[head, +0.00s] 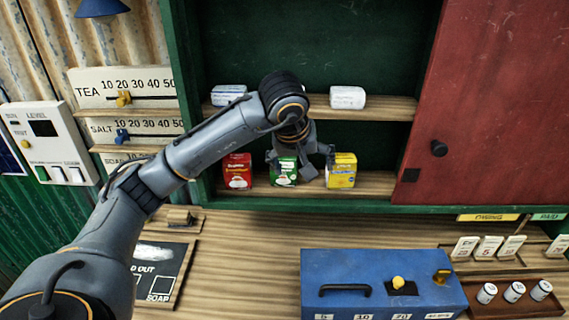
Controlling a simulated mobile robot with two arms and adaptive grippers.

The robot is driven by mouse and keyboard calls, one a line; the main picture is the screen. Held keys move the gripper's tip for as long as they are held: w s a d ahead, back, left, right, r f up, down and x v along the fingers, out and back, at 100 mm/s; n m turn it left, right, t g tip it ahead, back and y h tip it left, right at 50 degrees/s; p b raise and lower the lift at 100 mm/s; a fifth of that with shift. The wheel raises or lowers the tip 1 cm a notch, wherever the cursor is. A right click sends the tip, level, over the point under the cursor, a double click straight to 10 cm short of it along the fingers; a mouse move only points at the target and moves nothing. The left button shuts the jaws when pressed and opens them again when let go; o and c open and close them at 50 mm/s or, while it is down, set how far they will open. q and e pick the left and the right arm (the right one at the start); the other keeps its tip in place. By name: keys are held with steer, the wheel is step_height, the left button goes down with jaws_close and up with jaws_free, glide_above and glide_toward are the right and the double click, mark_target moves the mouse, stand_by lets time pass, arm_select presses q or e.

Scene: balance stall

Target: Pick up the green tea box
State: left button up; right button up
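The green tea box (282,171) stands upright on the lower shelf of the green cabinet, between a red box (238,171) and a yellow box (341,171). My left gripper (300,164) is in front of the shelf, at the green box's upper right. Its fingers are spread, and they cover part of the green box's top and right side. I cannot tell whether a finger touches the box. My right gripper is out of view.
White packets stand on the upper shelf (385,108). A red sliding door (490,110) closes the cabinet's right side. A blue cash box (380,283) and a tray of small jars (515,306) occupy the counter's right front. The counter's middle (250,245) is clear.

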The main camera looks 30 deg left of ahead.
arm_select(q)
steer(key=y, duration=0.2)
glide_toward(283, 166)
steer(key=f, duration=0.1)
steer(key=p+x, duration=0.1)
steer(key=x, duration=0.7)
steer(key=shift+w+a+p, duration=0.1)
steer(key=shift+w+p, duration=0.05)
steer(key=shift+p, duration=0.25)
steer(key=shift+w+a+f+p, duration=0.15)
steer(key=shift+w+f+p, duration=0.2)
steer(key=shift+p, duration=0.2)
steer(key=p+x, duration=0.1)
steer(key=x, duration=0.2)
steer(key=shift+w+a+f, duration=0.15)
steer(key=shift+w+f, duration=0.1)
steer(key=shift+w+a+f, duration=0.1)
steer(key=shift+w+f, duration=0.05)
steer(key=shift+f, duration=0.1)
steer(key=c, duration=1.2)
